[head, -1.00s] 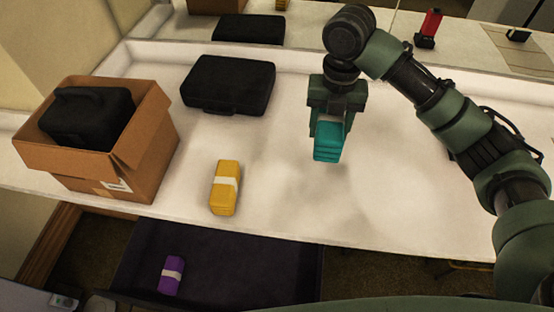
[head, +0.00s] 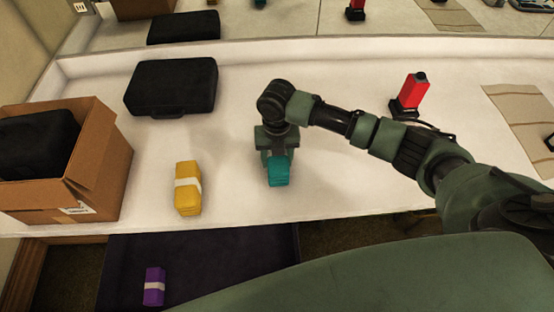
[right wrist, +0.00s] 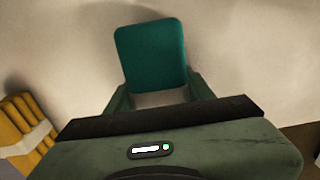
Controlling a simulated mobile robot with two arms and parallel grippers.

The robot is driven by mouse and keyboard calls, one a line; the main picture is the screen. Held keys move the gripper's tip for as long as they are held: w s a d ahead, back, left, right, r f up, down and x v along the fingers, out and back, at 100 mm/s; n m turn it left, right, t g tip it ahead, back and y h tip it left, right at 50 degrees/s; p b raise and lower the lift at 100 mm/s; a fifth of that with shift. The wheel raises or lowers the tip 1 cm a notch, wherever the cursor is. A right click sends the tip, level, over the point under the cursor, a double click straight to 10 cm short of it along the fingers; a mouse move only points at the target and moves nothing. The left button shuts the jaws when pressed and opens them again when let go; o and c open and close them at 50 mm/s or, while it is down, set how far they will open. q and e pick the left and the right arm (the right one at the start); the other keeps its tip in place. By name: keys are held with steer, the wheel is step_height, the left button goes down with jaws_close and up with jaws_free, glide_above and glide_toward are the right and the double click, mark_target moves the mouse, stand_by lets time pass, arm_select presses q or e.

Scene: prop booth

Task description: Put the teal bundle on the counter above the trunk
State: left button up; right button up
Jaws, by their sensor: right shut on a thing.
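The teal bundle (head: 278,172) is in my right gripper (head: 277,154), over the white counter (head: 345,180) near its front edge. In the right wrist view the teal bundle (right wrist: 150,52) sits between the fingers of the right gripper (right wrist: 160,96), which is shut on it. I cannot tell whether its underside touches the counter. The dark open trunk (head: 215,262) is below the counter's front edge, partly hidden by my own body. My left gripper is not in view.
A yellow bundle (head: 188,200) stands left of the teal one. A purple bundle (head: 154,290) lies in the trunk. A cardboard box (head: 100,170) holding a black case is at left. Another black case (head: 172,87) and a red bottle-like thing (head: 411,92) are farther back.

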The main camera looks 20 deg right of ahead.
steer(key=shift+f, duration=0.65)
steer(key=shift+f, duration=0.2)
steer(key=o, duration=1.6)
steer(key=shift+r, duration=0.1)
step_height(320, 180, up, 12)
steer(key=shift+r+b, duration=0.1)
steer(key=shift+b, duration=0.4)
